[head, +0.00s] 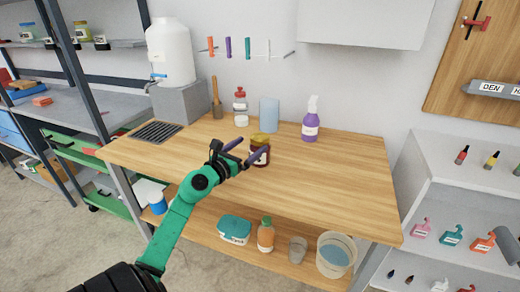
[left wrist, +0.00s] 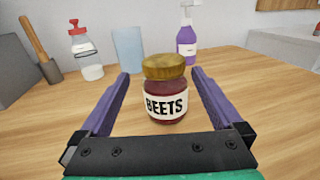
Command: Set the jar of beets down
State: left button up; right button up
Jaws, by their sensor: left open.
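The jar of beets (head: 260,151) stands upright on the wooden workbench (head: 330,185), near its middle. It has a gold lid, dark red contents and a white label reading BEETS, and it also shows in the left wrist view (left wrist: 166,90). My left gripper (head: 249,150) is open, its two purple fingers on either side of the jar. In the left wrist view, gaps show between the jar and both fingers (left wrist: 158,85). My right gripper is not in view.
Behind the jar stand a red-capped bottle (head: 240,106), a blue cup (head: 269,114) and a purple spray bottle (head: 311,119). A drain grate (head: 156,132) is at the bench's left. The bench's right side is clear.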

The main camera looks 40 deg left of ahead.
aim_at(260, 140)
pick_arm(q)
jog(key=w, duration=0.5)
jog(key=shift+w+f, duration=0.2)
jog(key=shift+w, duration=0.2)
jog(key=shift+s+r, duration=0.1)
jog(key=shift+s, duration=0.05)
jog(key=shift+c, duration=0.9)
grip_shut()
